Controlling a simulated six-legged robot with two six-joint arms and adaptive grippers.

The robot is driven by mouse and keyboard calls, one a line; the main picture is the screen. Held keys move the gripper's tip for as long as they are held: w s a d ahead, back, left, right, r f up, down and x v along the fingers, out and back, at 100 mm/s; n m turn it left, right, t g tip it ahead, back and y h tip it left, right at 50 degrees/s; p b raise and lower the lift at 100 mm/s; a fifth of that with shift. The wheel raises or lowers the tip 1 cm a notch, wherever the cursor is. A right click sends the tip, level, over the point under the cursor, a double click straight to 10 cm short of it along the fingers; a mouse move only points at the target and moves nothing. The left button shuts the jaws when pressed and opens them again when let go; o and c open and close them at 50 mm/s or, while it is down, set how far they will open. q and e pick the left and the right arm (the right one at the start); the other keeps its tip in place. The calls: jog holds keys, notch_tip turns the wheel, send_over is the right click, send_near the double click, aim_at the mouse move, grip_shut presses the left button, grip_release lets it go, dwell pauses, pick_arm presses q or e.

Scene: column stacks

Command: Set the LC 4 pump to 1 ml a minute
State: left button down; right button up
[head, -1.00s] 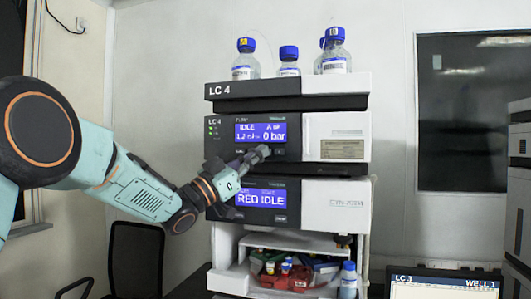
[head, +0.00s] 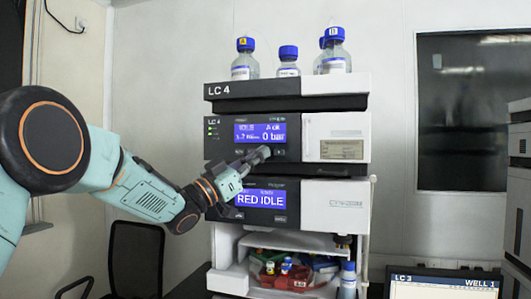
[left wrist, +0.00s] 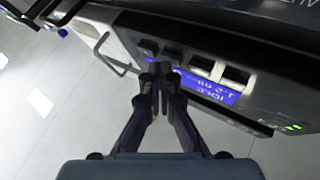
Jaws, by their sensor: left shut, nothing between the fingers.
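The LC 4 stack (head: 225,91) stands in the middle of the head view. Its upper module, the pump (head: 222,153), has a lit blue display (head: 260,127) that reads 0 bar; a flow figure beside it starts with 1, the rest too small to read surely. My left gripper (head: 263,153) is shut and empty, its fingertips just below the display at the button row. In the left wrist view the closed fingertips (left wrist: 158,68) are close to the dark buttons (left wrist: 202,63) beside the display (left wrist: 212,90); contact cannot be told. My right gripper is not in view.
The lower module's display (head: 261,199) reads RED IDLE. Blue-capped bottles (head: 288,61) stand on top of the stack. An LC 3 screen (head: 440,286) is at lower right.

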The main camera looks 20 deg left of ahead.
pick_arm(q)
jog(key=shift+s+r, duration=0.1)
jog(key=shift+s, duration=0.05)
jog(key=shift+w, duration=0.5)
dwell(0.5)
jog(key=shift+s, duration=0.95)
jog(key=shift+s+b, duration=0.1)
jog(key=shift+b, duration=0.25)
